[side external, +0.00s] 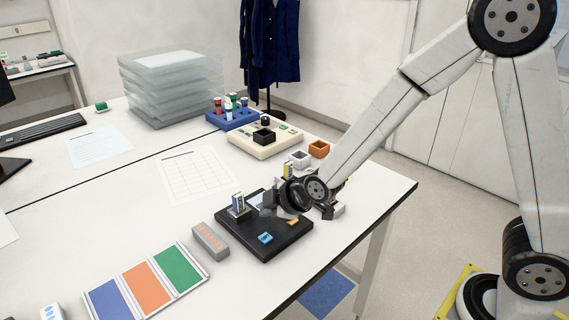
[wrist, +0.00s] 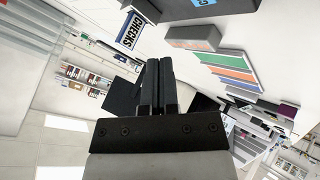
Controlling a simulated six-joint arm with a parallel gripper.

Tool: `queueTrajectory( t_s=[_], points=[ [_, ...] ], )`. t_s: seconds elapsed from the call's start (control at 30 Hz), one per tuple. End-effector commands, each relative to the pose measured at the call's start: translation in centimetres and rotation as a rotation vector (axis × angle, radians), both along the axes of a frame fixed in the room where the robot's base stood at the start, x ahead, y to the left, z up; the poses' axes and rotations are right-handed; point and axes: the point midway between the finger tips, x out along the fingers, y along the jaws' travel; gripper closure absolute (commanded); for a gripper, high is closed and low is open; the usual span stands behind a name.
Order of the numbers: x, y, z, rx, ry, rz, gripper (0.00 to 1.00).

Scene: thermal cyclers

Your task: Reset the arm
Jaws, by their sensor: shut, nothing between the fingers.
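My arm reaches in from the right in the side external view. My gripper (wrist: 158,65) shows in the wrist view with its two dark fingers together and nothing between them. In the side external view the wrist is low over the right part of a black device (side external: 262,247) on the table, and the fingertips are hard to make out.
A grey strip holder (side external: 210,240) and a blue, orange and green panel (side external: 147,285) lie left of the device. Behind stand a beige tray (side external: 262,148), a blue tube rack (side external: 232,120), an orange box (side external: 319,148) and stacked clear trays (side external: 170,90). A paper sheet (side external: 195,175) lies flat.

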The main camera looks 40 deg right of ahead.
Motion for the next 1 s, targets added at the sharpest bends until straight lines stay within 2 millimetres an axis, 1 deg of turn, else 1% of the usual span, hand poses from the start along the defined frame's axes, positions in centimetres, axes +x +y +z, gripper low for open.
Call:
queueTrajectory(
  t_s=[0.4,0.57,0.67,0.77,0.87,0.97,1.0],
  points=[
    [0.0,0.0,0.0,0.001,0.002,-0.001,1.00],
    [-0.6,-0.7,0.0,0.022,0.030,-0.035,1.00],
    [-1.5,-1.6,0.0,0.055,0.078,-0.090,1.00],
    [-3.1,-3.0,-0.1,0.103,0.150,-0.178,1.00],
    [-5.2,-4.7,-0.1,0.161,0.239,-0.296,1.00],
    [-7.7,-6.5,-0.2,0.216,0.332,-0.434,1.00],
    [-8.8,-7.1,-0.2,0.236,0.370,-0.490,1.00]
  ],
)
